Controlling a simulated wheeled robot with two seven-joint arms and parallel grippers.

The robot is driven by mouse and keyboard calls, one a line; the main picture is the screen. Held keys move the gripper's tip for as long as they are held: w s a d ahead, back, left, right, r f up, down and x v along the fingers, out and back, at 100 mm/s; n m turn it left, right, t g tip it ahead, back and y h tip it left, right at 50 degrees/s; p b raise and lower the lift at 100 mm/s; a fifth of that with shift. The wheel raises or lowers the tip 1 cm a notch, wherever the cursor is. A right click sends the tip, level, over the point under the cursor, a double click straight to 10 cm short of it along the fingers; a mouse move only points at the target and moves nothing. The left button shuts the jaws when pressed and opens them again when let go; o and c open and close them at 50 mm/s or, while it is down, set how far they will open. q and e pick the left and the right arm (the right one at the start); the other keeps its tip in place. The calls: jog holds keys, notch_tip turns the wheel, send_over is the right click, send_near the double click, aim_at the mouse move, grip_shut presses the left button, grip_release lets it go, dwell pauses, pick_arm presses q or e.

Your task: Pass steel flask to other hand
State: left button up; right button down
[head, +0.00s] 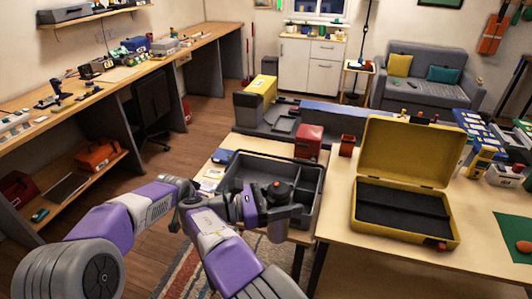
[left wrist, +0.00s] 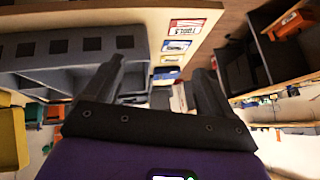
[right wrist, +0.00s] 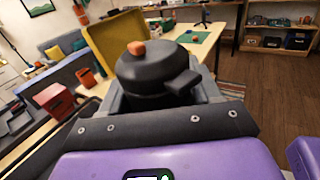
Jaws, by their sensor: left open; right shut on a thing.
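The steel flask shows as a dark, round-bodied thing with an orange knob on top and a side spout or handle. It is in the head view (head: 281,192) and fills the middle of the right wrist view (right wrist: 150,75). My right gripper (head: 264,207) is shut on it and holds it in front of the grey tray, apparently raised. My left gripper (left wrist: 165,85) is open and empty in the left wrist view, with its two dark fingers spread. In the head view its fingers are hard to make out near the crossing arms. The flask does not show between them.
A grey compartment tray (head: 317,203) sits at the table's left end, close to the flask. An open yellow case (head: 408,150) stands to the right. A red box (head: 308,142) and a small red-orange bin (head: 347,145) stand behind. Bare tabletop (head: 335,225) lies between tray and case.

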pick_arm(q)
jog(key=w+d+r+m+t, duration=0.1)
jog(key=w+d+r+m, duration=0.15)
jog(key=d+r, duration=0.55)
notch_tip(320, 180, up, 23)
jog(key=g+h, duration=0.3)
jog(key=g, duration=0.2)
send_over(281, 188)
jog(key=s+a, duration=0.3)
jog(key=s, duration=0.1)
jog(key=x, duration=1.2)
jog(key=shift+w+a+f, duration=0.1)
jog(key=shift+a, duration=0.05)
